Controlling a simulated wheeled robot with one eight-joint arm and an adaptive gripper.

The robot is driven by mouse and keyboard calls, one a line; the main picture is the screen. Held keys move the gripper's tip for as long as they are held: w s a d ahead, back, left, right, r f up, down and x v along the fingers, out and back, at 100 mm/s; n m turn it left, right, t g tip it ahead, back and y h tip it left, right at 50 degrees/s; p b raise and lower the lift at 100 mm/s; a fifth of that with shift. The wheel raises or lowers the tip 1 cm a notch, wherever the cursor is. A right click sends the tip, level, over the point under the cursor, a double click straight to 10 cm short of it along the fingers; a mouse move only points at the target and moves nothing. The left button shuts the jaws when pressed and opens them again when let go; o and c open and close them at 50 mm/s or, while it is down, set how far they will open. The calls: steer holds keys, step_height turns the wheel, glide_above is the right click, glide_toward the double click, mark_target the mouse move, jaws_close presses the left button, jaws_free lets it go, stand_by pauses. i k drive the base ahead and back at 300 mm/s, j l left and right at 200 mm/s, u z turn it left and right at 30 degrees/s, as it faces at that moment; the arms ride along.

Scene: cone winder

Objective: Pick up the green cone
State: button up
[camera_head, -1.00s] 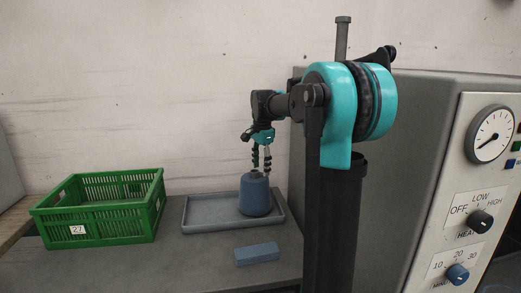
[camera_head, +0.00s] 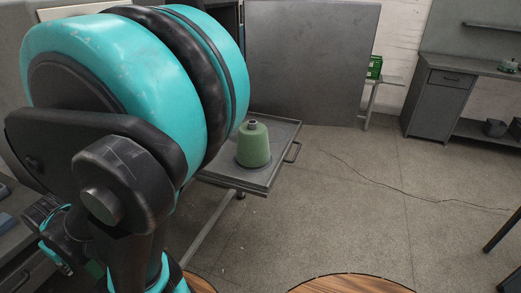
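The green cone (camera_head: 253,146) stands upright on a grey tray-like top with a side handle (camera_head: 268,182), right of my arm. A dark tip shows at its top, and nothing touches it. My large teal and black arm joint fills the left of the view, just left of the cone. What looks like part of my gripper (camera_head: 56,254), teal and black, shows low at the left edge, well away from the cone. Its fingers cannot be made out, so I cannot tell whether it is open or holds anything.
A big grey panel (camera_head: 305,60) stands behind the cone. A green crate (camera_head: 375,67) sits on a small stand at the back. A grey workbench (camera_head: 437,100) is at the far right. Round wooden tops (camera_head: 350,284) show at the bottom. The floor on the right is mostly open, with a thin dark line across it.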

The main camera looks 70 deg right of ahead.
mark_target(253, 148)
steer(key=k+z, duration=0.2)
steer(key=z, duration=1.1)
steer(key=j+z, duration=0.15)
steer(key=z, duration=0.25)
steer(key=i+j+z, duration=0.1)
steer(key=z, duration=0.35)
steer(key=j+z, duration=0.2)
steer(key=z, duration=0.2)
steer(key=j+z, duration=0.15)
steer(key=z, duration=0.25)
steer(key=k+j, duration=0.1)
steer(key=j, duration=0.4)
steer(key=k+j, duration=0.1)
steer(key=j, duration=0.35)
steer(key=i, duration=0.3)
